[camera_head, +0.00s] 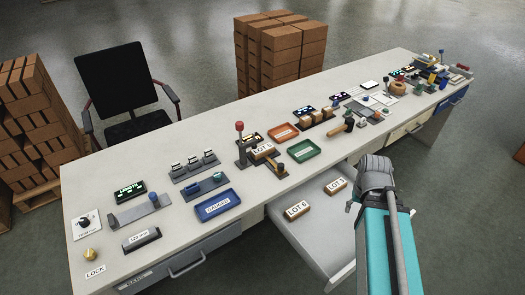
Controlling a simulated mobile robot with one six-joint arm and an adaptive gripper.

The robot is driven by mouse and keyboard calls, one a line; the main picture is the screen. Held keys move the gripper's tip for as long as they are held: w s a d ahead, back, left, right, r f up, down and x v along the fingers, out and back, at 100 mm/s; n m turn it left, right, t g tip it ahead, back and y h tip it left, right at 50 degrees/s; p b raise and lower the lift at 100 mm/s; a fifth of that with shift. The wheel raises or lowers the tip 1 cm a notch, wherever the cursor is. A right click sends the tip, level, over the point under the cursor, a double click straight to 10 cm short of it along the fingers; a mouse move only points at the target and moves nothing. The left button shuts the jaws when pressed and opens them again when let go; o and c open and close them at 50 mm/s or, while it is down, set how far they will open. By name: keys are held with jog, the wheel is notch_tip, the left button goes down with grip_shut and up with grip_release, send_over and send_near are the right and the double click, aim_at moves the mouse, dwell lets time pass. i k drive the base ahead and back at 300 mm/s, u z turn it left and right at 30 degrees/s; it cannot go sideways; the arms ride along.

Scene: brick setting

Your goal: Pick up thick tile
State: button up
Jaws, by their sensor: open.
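I cannot tell which piece is the thick tile. Two brown tile-like blocks with white labels lie apart in the open drawer: one reads LOT 6 (297,211), the other looks like LOT 5 (336,186). A third labelled brown block (263,150) is on the table by a stand with a red knob. Several small tan pieces (317,117) sit in a dark rack farther back. My teal arm rises at lower right, with its grey joint beside the drawer. My gripper is not visible, and nothing held can be seen.
The long white table (105,180) carries a blue tray (217,204), a green tray (303,151), an orange tray (283,132), gauges and a wooden-handled tool (342,128). The open drawer (325,225) juts out in front. A black chair (112,85) and brick stacks (280,55) stand behind.

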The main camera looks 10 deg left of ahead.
aim_at(266, 149)
jog(key=u, duration=0.2)
jog(key=i, duration=0.5)
jog(key=u, duration=0.65)
jog(key=i, duration=0.6)
jog(key=z, duration=0.15)
jog(key=k, duration=0.6)
jog(key=u, duration=0.1)
